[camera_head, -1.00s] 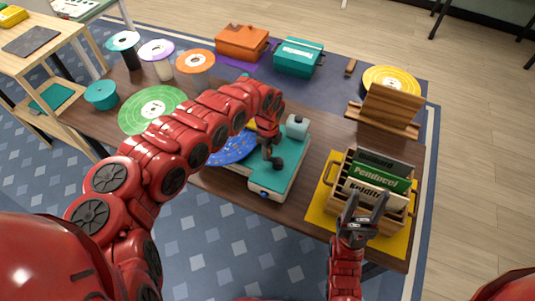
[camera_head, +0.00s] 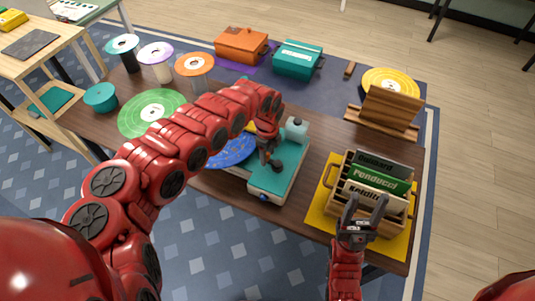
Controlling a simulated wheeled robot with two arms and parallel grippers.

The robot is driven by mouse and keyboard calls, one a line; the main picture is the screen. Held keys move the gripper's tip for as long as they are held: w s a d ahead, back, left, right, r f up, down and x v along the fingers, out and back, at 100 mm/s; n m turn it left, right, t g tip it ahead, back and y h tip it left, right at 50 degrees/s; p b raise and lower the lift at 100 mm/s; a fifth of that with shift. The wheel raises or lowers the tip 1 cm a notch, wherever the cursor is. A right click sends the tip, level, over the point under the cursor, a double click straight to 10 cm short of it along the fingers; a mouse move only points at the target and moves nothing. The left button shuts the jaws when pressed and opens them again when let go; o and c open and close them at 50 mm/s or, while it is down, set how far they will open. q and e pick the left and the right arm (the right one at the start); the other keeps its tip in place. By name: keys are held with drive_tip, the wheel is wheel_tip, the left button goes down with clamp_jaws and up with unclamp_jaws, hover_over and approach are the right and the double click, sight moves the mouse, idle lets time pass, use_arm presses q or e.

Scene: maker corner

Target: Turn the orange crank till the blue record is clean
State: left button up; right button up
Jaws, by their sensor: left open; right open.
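The blue record (camera_head: 232,151) lies at the left side of a teal and white machine (camera_head: 272,183) in the middle of the table. My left arm covers part of the record. My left gripper (camera_head: 270,158) is open and points down over the machine, just right of the record. I cannot make out the orange crank; my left gripper and arm may hide it. Whether the fingers touch anything is too small to tell. My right gripper (camera_head: 366,207) is open and empty, in front of the wooden record crate (camera_head: 338,190).
The crate holds several sleeves and stands on a yellow mat (camera_head: 318,214). A wooden stand (camera_head: 389,112) and yellow record (camera_head: 391,79) are at the back right. A green record (camera_head: 152,112), disc-topped stands, an orange box (camera_head: 241,46) and a teal box (camera_head: 297,58) are further left.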

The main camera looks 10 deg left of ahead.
sight(268, 153)
use_arm(q)
wheel_tip(268, 153, up, 17)
drive_tip(key=b, duration=0.4)
drive_tip(key=shift+r, duration=0.15)
idle(0.6)
